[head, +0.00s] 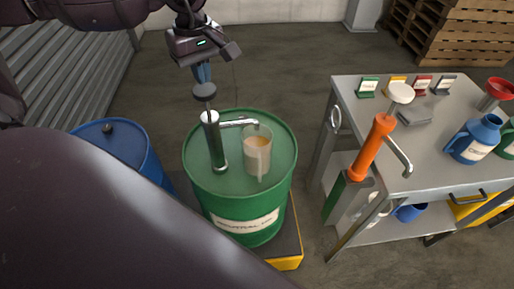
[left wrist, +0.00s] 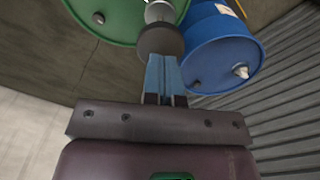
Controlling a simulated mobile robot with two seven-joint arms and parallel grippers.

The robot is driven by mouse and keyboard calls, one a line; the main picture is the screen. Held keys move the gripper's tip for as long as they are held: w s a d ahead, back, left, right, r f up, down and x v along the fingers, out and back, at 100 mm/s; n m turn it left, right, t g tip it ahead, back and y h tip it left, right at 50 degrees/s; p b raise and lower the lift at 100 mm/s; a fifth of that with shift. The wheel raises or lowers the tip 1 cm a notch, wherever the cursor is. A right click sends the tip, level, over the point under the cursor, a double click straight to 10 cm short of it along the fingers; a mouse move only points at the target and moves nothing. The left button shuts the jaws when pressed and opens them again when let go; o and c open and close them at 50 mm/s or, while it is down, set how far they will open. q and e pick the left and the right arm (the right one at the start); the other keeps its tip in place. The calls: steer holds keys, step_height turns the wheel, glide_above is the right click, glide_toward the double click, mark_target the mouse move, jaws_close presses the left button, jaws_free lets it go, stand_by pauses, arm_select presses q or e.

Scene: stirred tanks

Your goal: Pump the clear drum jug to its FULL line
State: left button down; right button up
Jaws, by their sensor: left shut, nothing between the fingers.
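The green drum (head: 235,190) stands on a yellow-edged base, with a hand pump (head: 214,140) upright on its lid. The pump's dark round knob (head: 205,91) is raised on a thin rod, and its spout reaches right over the clear jug (head: 257,165). The jug stands on the lid with pale orange liquid in it; its FULL line is too small to read. My left gripper (head: 203,78) is shut and empty, fingertips down just above the knob; I cannot tell whether they touch. The left wrist view shows the blue fingers (left wrist: 166,75) at the knob (left wrist: 160,41). My right gripper is not in view.
A blue drum (head: 115,150) stands left of the green one. On the right, a metal cart (head: 350,92) carries an orange pump (head: 372,145), a blue jug (head: 474,138) and several small coloured cards. Pallets (head: 455,35) stand behind. My own dark arm covers the lower left.

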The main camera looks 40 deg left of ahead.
mark_target(204, 89)
arm_select(q)
steer(key=shift+f+b, duration=0.65)
steer(key=shift+f, duration=1)
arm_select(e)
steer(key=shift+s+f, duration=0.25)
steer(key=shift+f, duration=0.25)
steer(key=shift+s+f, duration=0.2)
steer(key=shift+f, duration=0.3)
arm_select(q)
steer(key=shift+r+p, duration=0.45)
steer(key=shift+r, duration=1.2)
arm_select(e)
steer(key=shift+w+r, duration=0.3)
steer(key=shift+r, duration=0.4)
arm_select(q)
steer(key=shift+r, duration=0.15)
steer(key=shift+r+p, duration=0.75)
steer(key=shift+r, duration=1.65)
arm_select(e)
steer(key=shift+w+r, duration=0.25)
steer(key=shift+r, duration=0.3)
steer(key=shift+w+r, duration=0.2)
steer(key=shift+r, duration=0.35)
